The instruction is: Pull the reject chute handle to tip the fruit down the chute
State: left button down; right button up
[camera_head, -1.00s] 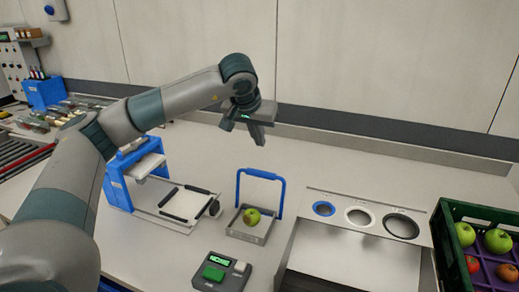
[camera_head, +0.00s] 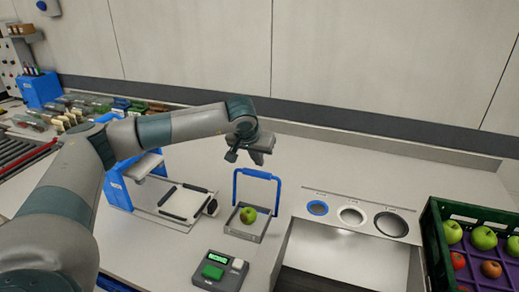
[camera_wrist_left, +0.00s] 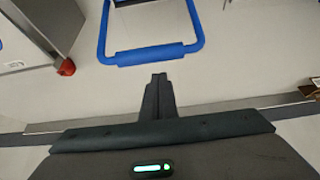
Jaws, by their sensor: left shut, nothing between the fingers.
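The blue reject chute handle (camera_head: 258,174) stands upright as a loop at the back of a small grey tray (camera_head: 243,236). A green apple (camera_head: 248,215) lies in the tray. My left gripper (camera_head: 250,158) is just above and behind the handle's top bar, its fingers shut and empty. In the left wrist view, the shut fingers (camera_wrist_left: 158,82) point at the blue bar (camera_wrist_left: 152,54), with a small gap in the picture; I see no contact. My right gripper is out of view.
A control box (camera_head: 220,270) with a green button is in front of the tray. A panel with round holes (camera_head: 334,196) is to the right, then a green crate (camera_head: 436,250) of fruit. A blue-framed device (camera_head: 115,190) stands left. The counter behind the handle is clear.

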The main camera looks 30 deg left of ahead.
pick_arm(q)
jog(key=shift+s+d+f+p, duration=0.1)
jog(key=shift+s+d+p, duration=0.1)
jog(key=shift+s, duration=0.3)
jog(key=shift+s+d+f+p, duration=0.1)
jog(key=shift+s+p, duration=0.05)
jog(key=shift+s, duration=0.3)
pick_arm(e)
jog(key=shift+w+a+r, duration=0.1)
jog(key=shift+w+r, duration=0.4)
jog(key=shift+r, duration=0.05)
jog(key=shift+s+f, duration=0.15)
